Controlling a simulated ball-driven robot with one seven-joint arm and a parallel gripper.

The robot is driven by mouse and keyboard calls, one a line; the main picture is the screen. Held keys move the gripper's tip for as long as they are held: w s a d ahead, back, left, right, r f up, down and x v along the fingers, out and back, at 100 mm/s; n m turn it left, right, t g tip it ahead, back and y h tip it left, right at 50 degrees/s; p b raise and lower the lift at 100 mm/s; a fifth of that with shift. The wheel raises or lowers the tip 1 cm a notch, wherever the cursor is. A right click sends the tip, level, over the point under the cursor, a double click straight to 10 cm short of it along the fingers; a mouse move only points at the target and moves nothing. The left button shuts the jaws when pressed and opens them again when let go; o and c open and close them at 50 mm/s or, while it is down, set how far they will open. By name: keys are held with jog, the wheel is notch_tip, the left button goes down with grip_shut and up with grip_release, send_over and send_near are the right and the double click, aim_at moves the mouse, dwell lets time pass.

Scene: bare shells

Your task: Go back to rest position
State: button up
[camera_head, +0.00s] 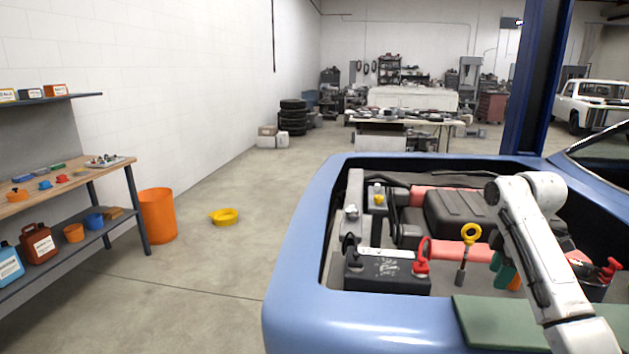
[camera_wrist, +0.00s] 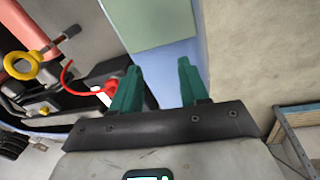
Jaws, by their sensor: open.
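My gripper (camera_wrist: 156,80) shows in the wrist view with its two green fingers apart and nothing between them. In the head view my white arm reaches over the open engine bay of a blue car (camera_head: 310,230), and the green fingers (camera_head: 503,268) are partly hidden behind it. A yellow ring-handled dipstick (camera_head: 470,233) stands upright beside the fingers; it also shows at the left of the wrist view (camera_wrist: 22,66). I cannot tell from the head view how far the fingers are from it.
A black battery (camera_head: 385,272) with a red clamp (camera_head: 421,262) sits in the bay. A green mat (camera_head: 497,322) lies on the car's front edge. The floor between is clear.

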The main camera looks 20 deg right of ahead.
jog(key=s+a+f+m+y, duration=0.1)
jog(key=s+a+f+m, duration=0.15)
jog(key=a+f, duration=0.9)
jog(key=s+a+f+m+y, duration=0.1)
jog(key=s+a+f+m, duration=0.15)
jog(key=a+f, duration=0.95)
jog(key=s+a+f+m, duration=0.2)
jog(key=s+a+m, duration=0.1)
jog(key=s+a, duration=0.9)
jog(key=s+d+m+h, duration=0.1)
jog(key=s+d+m, duration=0.1)
jog(key=s, duration=1.1)
jog(key=shift+s+r+g+h, duration=0.4)
jog(key=shift+d, duration=0.2)
